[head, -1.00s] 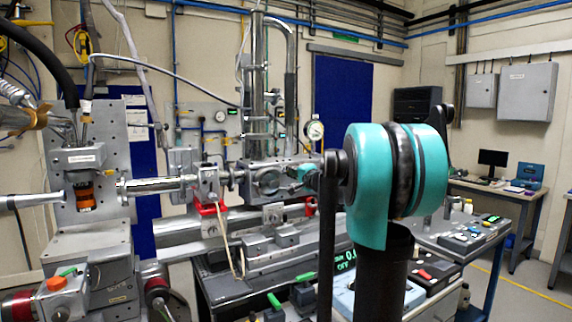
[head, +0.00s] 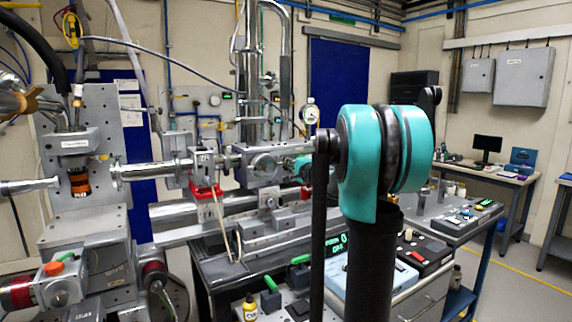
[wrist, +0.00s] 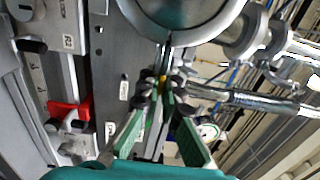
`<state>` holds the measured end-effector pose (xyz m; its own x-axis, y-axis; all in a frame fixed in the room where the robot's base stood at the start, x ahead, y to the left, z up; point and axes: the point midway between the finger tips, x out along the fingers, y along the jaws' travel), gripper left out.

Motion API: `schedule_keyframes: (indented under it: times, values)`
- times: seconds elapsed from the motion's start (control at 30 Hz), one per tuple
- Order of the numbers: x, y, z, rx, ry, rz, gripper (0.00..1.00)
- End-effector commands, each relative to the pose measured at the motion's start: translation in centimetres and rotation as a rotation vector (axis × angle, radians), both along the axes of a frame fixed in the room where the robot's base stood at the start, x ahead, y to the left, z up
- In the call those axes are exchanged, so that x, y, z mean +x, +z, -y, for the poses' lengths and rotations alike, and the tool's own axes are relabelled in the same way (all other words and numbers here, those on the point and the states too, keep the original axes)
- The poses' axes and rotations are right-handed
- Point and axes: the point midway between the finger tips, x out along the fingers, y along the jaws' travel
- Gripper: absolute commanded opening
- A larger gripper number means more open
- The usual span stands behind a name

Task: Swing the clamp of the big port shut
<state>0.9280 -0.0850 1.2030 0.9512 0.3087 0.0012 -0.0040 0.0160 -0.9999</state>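A large round metal port (wrist: 185,12) fills the top of the wrist view, only its lower rim showing. Below the rim are small dark metal parts with a yellow spot (wrist: 162,79); I cannot tell for sure whether they belong to the clamp. My gripper (wrist: 163,98) has green finger pads that point up at these parts and come close together at the tips. Whether the tips touch or hold anything is unclear. In the head view my teal arm joint and dark links stand in front, and the gripper is mostly hidden behind them.
A metal beam pipe (head: 150,170) runs across the left of the head view. Control boxes (head: 370,272) cover the bench below. Open floor lies at the far right.

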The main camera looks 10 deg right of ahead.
Motion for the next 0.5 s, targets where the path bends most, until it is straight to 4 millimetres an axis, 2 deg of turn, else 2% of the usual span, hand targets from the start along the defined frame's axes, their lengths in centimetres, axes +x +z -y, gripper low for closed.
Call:
schedule_keyframes:
  times: [0.03,0.2,0.5]
  values:
    - [-0.12,-0.2,0.01,-0.003,-0.001,-0.001,0.08]
    - [-0.09,-0.15,0.01,-0.003,0.0,-0.001,0.27]
    - [-0.21,-0.09,0.06,-0.002,0.0,0.0,0.27]
